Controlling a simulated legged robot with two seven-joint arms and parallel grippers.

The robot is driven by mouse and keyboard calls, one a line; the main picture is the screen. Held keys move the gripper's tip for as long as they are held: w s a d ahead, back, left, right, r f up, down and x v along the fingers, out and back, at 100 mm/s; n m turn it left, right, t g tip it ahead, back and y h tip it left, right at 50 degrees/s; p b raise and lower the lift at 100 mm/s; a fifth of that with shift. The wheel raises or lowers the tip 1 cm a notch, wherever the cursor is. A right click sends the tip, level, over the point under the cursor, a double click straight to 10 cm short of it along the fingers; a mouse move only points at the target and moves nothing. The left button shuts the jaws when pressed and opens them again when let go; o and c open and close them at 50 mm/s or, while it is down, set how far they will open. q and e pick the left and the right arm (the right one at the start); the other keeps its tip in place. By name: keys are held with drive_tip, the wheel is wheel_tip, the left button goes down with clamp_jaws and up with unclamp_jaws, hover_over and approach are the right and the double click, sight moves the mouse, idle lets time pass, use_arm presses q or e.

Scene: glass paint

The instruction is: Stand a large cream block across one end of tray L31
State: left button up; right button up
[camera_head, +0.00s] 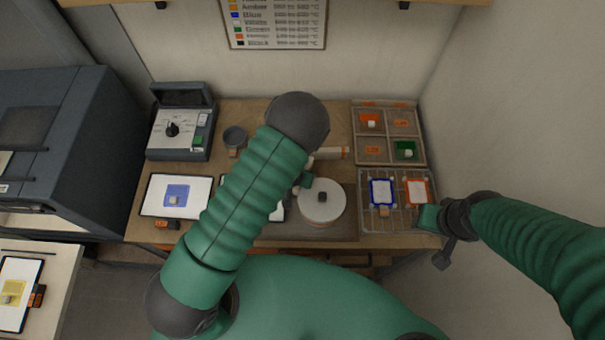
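No tray label is clear enough to read as L31. A flat tray with a white sheet and blue square (176,190) lies at the left of the bench, a small pale block on the blue and an orange tag (166,224) at its front. A second tray with a white sheet (277,212) is mostly hidden behind my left arm. No large cream block can be told for certain. My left gripper (305,183) is mostly hidden behind my arm, beside the round white turntable (322,203). My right gripper (443,257) hangs off the bench's right front corner; its fingers are unclear.
A grey control box (181,128) and grey cup (235,137) stand at the back. A divided box (389,103) is back right, with a wire rack (398,227) holding framed panels before it.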

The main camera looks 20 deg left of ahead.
use_arm(q)
drive_tip(key=shift+w+a+f, duration=0.25)
drive_tip(key=shift+w+a, duration=0.05)
drive_tip(key=shift+w, duration=0.05)
drive_tip(key=shift+s+d, duration=0.25)
drive_tip(key=shift+d, duration=0.2)
drive_tip(key=shift+c, duration=0.6)
drive_tip(key=shift+w, duration=0.1)
drive_tip(key=c, duration=0.5)
drive_tip(key=shift+a, duration=0.2)
clamp_jaws()
